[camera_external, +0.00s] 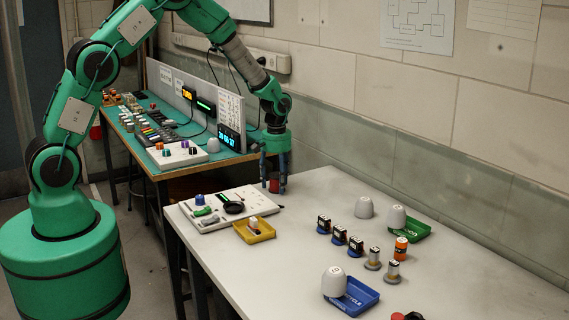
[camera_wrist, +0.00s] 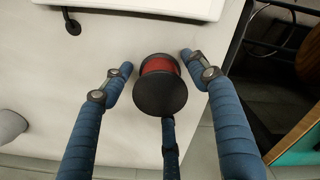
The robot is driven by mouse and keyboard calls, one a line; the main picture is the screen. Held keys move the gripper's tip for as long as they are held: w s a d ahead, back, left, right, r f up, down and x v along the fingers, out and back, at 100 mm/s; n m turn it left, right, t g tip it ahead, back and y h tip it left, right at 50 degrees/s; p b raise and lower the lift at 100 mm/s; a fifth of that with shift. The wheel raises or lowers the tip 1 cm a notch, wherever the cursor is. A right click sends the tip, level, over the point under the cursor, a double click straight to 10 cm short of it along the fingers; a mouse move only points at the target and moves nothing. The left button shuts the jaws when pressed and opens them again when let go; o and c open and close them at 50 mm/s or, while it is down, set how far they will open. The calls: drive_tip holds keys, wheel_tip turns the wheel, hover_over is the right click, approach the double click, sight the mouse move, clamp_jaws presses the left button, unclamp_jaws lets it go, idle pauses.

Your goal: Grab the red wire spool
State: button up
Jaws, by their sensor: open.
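The red wire spool (camera_wrist: 158,66) has black flanges and stands on the white table near its edge. In the wrist view it lies between the spread fingers of my gripper (camera_wrist: 157,78), with a gap on either side. A third finger is at its lower side, where I cannot tell whether it touches.
The white table (camera_external: 290,262) is clear in front.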

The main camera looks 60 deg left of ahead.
sight(275, 175)
idle(0.4)
drive_tip(key=c, duration=1.2)
drive_tip(key=shift+r, duration=0.15)
drive_tip(key=shift+r, duration=0.45)
drive_tip(key=r, duration=0.1)
drive_tip(key=r+p, duration=0.1)
drive_tip(key=shift+s+r, duration=0.3)
drive_tip(key=s, duration=0.5)
drive_tip(key=s+d+r+p, duration=0.1)
drive_tip(key=s, duration=0.9)
drive_tip(key=shift+s+d+r+p, duration=0.15)
drive_tip(key=shift+s+p, duration=0.05)
drive_tip(key=shift+p, duration=0.15)
